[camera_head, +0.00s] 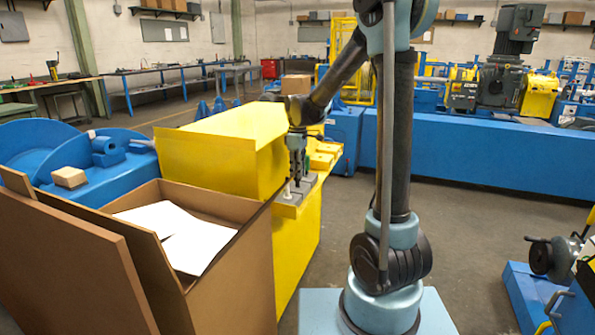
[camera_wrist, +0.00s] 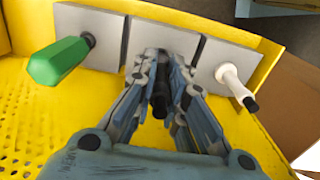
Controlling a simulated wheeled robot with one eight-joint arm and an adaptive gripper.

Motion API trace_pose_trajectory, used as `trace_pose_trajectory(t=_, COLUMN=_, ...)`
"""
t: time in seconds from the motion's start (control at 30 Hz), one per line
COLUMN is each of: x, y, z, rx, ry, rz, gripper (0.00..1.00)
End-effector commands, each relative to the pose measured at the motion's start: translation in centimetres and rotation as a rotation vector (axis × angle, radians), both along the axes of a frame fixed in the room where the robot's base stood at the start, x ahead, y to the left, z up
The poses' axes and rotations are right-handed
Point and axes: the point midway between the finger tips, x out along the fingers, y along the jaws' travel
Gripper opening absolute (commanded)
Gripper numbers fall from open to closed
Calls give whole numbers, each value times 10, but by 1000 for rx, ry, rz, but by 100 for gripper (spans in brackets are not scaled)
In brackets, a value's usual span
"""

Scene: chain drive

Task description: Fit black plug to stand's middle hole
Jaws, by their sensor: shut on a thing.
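The stand shows in the wrist view as a row of three grey plates on a yellow surface; the middle plate (camera_wrist: 160,36) is bare at its edge. My gripper (camera_wrist: 162,64) is shut on the black plug (camera_wrist: 158,97) over the middle plate. The fingers hide much of the plug, and the middle hole is hidden, so I cannot tell whether the plug is in it. A green plug (camera_wrist: 58,61) stands at the left plate and a white plug (camera_wrist: 235,82) with a black end at the right plate. In the head view my gripper (camera_head: 297,160) points down at the plates.
A yellow box-shaped housing (camera_head: 215,150) stands close to my gripper on its left. An open cardboard box (camera_head: 235,275) with white sheets is in front. A long blue machine bed (camera_head: 470,160) lies behind at the right.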

Motion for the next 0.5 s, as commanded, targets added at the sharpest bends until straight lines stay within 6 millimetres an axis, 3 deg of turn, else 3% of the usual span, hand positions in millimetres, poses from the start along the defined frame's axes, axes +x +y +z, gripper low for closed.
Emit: trace_pose_trajectory(t=0.5, x=0, y=0, z=-10, rx=0, ry=0, rz=0, gripper=0)
